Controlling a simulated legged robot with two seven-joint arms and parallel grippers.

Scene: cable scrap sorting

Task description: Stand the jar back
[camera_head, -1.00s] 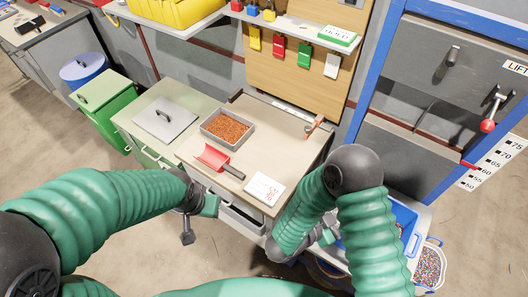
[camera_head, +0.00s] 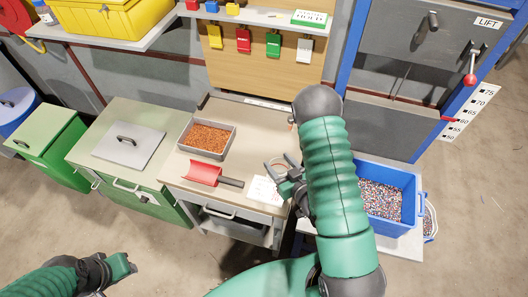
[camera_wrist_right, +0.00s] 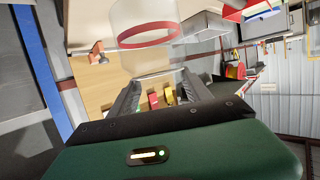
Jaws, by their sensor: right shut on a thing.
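A clear jar with a red band (camera_wrist_right: 145,14) shows at the top of the right wrist view, at the fingertips of my right gripper (camera_wrist_right: 163,78). In the head view my right gripper (camera_head: 284,172) is over the right front of the workbench, shut on the clear jar (camera_head: 273,165), which is hard to make out there. I cannot tell whether the jar touches the bench. My left gripper (camera_head: 122,265) is low at the left over the floor, away from the bench; its jaws are unclear.
On the workbench (camera_head: 262,122) are a tray of orange-brown granules (camera_head: 207,137), a red scoop (camera_head: 203,174) and a white printed card (camera_head: 265,190). A blue bin of mixed granules (camera_head: 381,200) stands right of my right arm. A backboard with coloured tags (camera_head: 243,40) rises behind.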

